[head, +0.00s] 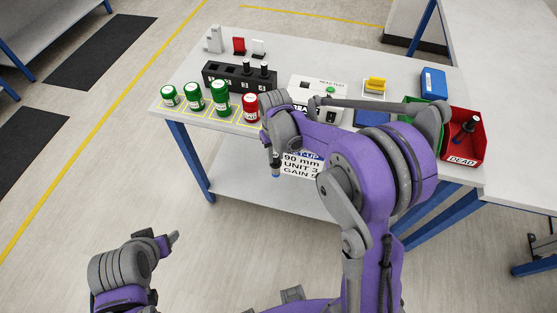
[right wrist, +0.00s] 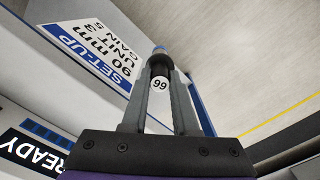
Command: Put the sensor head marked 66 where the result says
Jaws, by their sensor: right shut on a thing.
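My right gripper (head: 276,160) is shut on a dark sensor head (right wrist: 160,70) with a blue tip, held in front of the table's near edge. In the right wrist view its round white label reads 66 or 99, depending on which way up it is. The tester (head: 305,88), labelled HEAD TEST, has a green lamp and a display reading READY (right wrist: 35,150), partly hidden by my arm in the head view. A red DEAD bin (head: 478,150) holds a dark sensor head. A green bin (head: 412,102) beside it is mostly hidden. My left gripper (head: 172,238) is low at left.
A black rack (head: 225,85) holds dark heads. Green jars (head: 194,97) and a red jar (head: 251,106) stand at the front edge. A SET-UP card (head: 300,168) hangs below. A yellow block (head: 375,85) and blue box (head: 433,83) stand at right.

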